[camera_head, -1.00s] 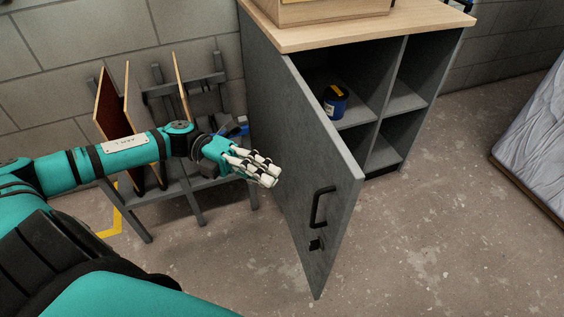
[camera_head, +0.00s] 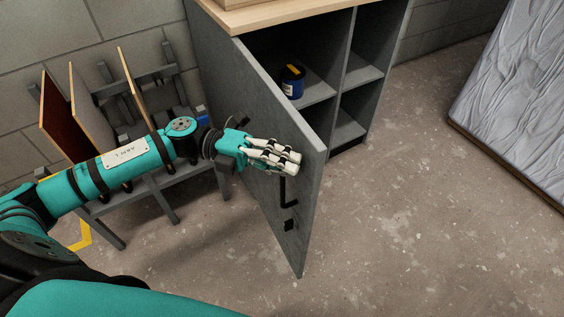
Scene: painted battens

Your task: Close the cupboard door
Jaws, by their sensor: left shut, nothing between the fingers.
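The grey cupboard (camera_head: 376,75) has a light wooden top and open shelves. Its grey door (camera_head: 262,92) stands wide open, swung out toward me, with its outer face to the left. A black handle (camera_head: 283,192) sits near the door's free edge, its upper part hidden behind my fingers. My left gripper (camera_head: 298,163) is shut and empty. It is in front of the door's outer face, over the handle in the picture; I cannot tell whether it touches the door. My right gripper is not in view.
A blue tin (camera_head: 291,85) stands on a cupboard shelf. A grey rack (camera_head: 165,185) with upright boards (camera_head: 68,120) is at the left by the block wall. The concrete floor (camera_head: 420,240) between is clear.

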